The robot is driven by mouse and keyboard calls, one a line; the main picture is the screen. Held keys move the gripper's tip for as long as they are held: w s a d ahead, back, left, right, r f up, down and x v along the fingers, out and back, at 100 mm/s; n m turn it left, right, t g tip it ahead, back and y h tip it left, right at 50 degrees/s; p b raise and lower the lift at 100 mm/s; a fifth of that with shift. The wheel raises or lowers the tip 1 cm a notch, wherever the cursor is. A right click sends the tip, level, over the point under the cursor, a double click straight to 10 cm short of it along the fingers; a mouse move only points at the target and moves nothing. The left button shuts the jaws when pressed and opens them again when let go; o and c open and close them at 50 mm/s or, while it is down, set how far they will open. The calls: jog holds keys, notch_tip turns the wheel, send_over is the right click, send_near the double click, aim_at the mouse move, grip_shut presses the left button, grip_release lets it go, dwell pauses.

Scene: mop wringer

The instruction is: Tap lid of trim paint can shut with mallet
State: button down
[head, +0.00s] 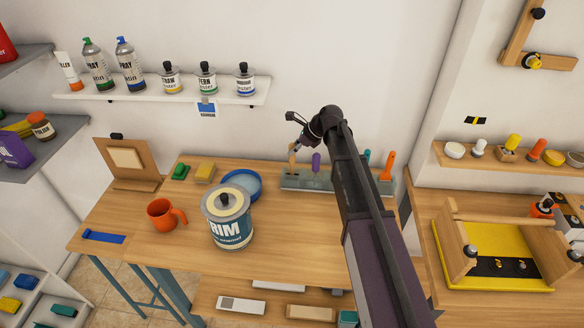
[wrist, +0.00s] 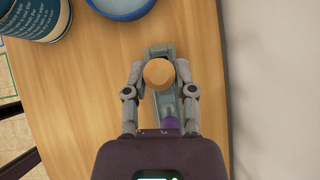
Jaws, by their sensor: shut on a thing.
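The trim paint can (head: 230,231), white and teal with "TRIM" on its label, stands upright on the workbench. Its lid (head: 224,200), pale with a dark knob, lies on top; I cannot tell how firmly it sits. The can's side also shows at the top left of the wrist view (wrist: 38,18). My gripper (head: 294,148) is at the grey tool rack behind and right of the can. In the wrist view its fingers (wrist: 159,77) are shut around a round-ended tan wooden handle (wrist: 158,72). The tool's lower part is hidden, so I cannot tell whether it is the mallet.
A purple-handled tool (head: 316,161) stands beside the gripped handle in the rack (head: 340,185). A blue bowl (head: 255,181) is behind the can, and an orange mug (head: 162,215) is left of it. Orange (head: 387,164) and teal handles stand farther right. The bench front is clear.

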jog(key=shift+r+p, duration=3.15)
jog(key=shift+r, duration=0.25)
jog(key=shift+s+f, duration=0.1)
jog(key=shift+f, duration=0.1)
